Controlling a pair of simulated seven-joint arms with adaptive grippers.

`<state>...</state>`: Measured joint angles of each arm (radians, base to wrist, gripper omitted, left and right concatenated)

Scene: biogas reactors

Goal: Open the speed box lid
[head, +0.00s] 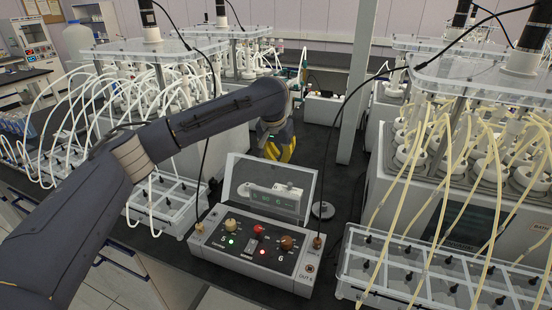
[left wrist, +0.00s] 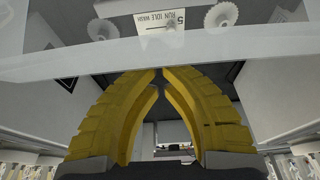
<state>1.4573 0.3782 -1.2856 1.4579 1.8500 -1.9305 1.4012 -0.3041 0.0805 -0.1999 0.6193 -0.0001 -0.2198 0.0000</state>
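The speed box (head: 254,250) is a white box on the dark bench with a black panel, several coloured knobs and lit green and red lights. Its clear lid (head: 235,180) stands up at the back edge, roughly upright, with the knobs uncovered. My left gripper (head: 280,155), with yellow fingers, is just behind the lid's top edge; I cannot tell if it touches. In the left wrist view, the fingertips (left wrist: 160,72) come together with nothing seen between them. A pale clear edge, likely the lid (left wrist: 120,61), crosses just beyond them. My right gripper is not in view.
Reactor units with tubes stand left and right (head: 490,150). Clear tube racks (head: 170,205) flank the box. A small round metal disc (head: 322,210) lies right of the lid. Black cables hang beside the box, and a grey post (head: 357,90) rises behind it.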

